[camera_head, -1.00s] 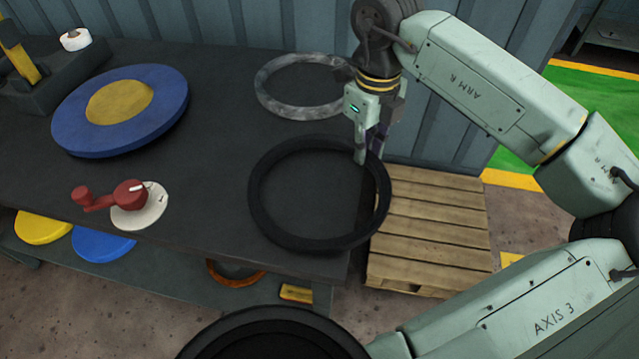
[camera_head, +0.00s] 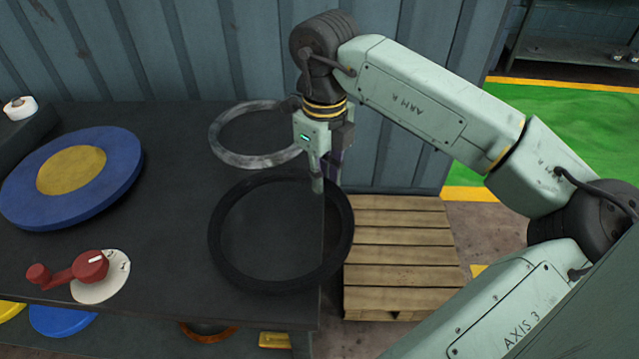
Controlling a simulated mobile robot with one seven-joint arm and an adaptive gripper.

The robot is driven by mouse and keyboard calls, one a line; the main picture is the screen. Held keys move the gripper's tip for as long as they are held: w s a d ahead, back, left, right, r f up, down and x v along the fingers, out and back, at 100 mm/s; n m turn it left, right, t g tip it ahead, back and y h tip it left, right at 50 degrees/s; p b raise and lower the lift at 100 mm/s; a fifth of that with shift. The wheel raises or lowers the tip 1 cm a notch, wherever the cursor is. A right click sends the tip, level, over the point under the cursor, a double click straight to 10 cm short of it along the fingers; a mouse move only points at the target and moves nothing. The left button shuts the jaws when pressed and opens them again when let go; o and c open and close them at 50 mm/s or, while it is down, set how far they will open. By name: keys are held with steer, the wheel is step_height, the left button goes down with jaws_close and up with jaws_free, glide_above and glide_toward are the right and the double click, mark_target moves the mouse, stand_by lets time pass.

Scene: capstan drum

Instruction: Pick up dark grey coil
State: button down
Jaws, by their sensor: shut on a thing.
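The dark grey coil (camera_head: 226,268) is a large ring at the right end of the dark bench, partly overhanging the bench's right edge. My gripper (camera_head: 324,182) is at the far right part of the ring, pointing down, shut on its rim. One finger shows inside the ring; the other is partly hidden behind it. I cannot tell whether the coil touches the bench top or is slightly above it.
A mottled light grey ring (camera_head: 228,154) lies behind the coil. A blue disc with a yellow centre (camera_head: 115,185) and a red crank (camera_head: 92,267) are at left. A wooden pallet (camera_head: 400,255) lies on the floor at right. Corrugated wall stands behind.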

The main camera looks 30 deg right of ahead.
step_height(320, 180, up, 15)
steer(key=p, duration=0.1)
steer(key=shift+f+p, duration=0.2)
steer(key=shift+p, duration=0.1)
